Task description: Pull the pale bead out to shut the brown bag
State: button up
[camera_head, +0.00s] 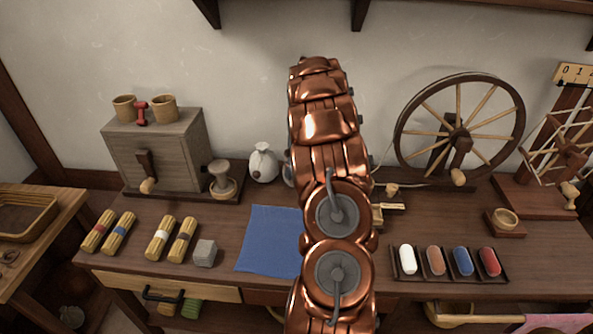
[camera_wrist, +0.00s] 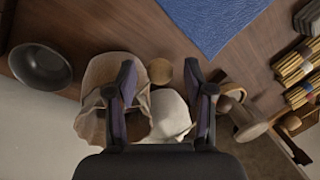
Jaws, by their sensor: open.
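The brown bag (camera_wrist: 104,72) lies open-mouthed at the left of centre in the wrist view, partly covered by one finger. In the head view my arm hides where it stands. A small round tan piece (camera_wrist: 159,71), perhaps the pale bead, shows just right of the bag. I cannot tell whether a cord joins them. My gripper (camera_wrist: 159,66) is open and empty. Its left finger is over the bag and its right finger is on the far side of the round piece and the white bag. Contact cannot be told.
A white bag (camera_head: 263,163) stands close by; it also shows between the fingers in the wrist view (camera_wrist: 170,113). A dark bowl (camera_wrist: 40,66) is at left there, and a wooden stand (camera_wrist: 243,112) at right. A blue cloth (camera_head: 268,240) lies flat in front.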

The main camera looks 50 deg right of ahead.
jog(key=v, duration=1.1)
jog(key=shift+r, duration=0.35)
